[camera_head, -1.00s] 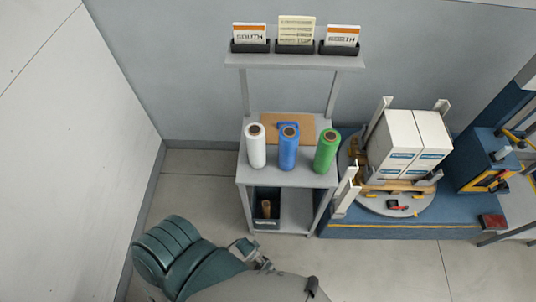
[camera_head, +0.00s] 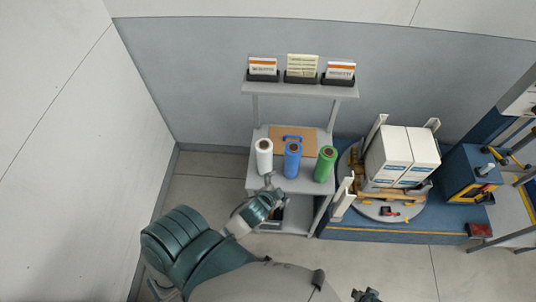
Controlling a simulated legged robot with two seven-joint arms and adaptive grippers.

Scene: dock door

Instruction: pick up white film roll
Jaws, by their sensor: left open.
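The white film roll (camera_head: 264,157) stands upright at the left of the grey shelf stand's tabletop (camera_head: 266,132). A blue roll (camera_head: 292,160) and a green roll (camera_head: 325,164) stand to its right. My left gripper (camera_head: 273,184) is open at the front edge of the tabletop, just below the white roll in the picture. It looks empty, and I cannot tell whether it touches the roll. What seems to be part of my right gripper (camera_head: 367,296) shows at the bottom edge; its jaws cannot be made out.
A brown board (camera_head: 309,138) lies behind the rolls. Card holders (camera_head: 302,78) sit on the upper shelf. My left arm partly hides the dark bin on the lower shelf. White boxes (camera_head: 402,150) stand on a turntable to the right. Floor at the left is clear.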

